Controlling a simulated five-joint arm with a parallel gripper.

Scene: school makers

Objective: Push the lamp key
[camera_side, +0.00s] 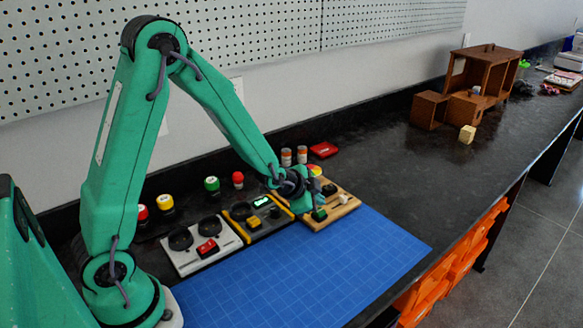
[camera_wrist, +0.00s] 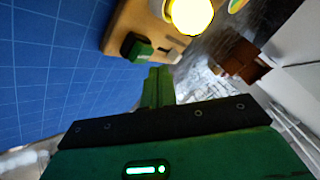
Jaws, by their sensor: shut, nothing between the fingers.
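The wooden board (camera_side: 345,206) lies beside the blue mat's far edge and carries a green key (camera_side: 319,214) in a dark base. In the wrist view the green key (camera_wrist: 138,47) is just beyond and a little left of my fingertips. A round lamp (camera_wrist: 190,12) on the board glows bright yellow in the wrist view; my gripper seems to hide it in the side view. My gripper (camera_side: 312,203) is shut and empty, close above the board. Its fingers (camera_wrist: 158,78) appear together, with a small gap to the key in the picture; contact cannot be told.
Left of the board stand a yellow-and-grey panel (camera_side: 266,222) and a white panel (camera_side: 190,258) with a red switch. Coloured buttons, small jars and a red tray (camera_side: 324,149) line the back. The blue mat (camera_side: 310,275) is clear. A wooden cabinet (camera_side: 483,75) stands far right.

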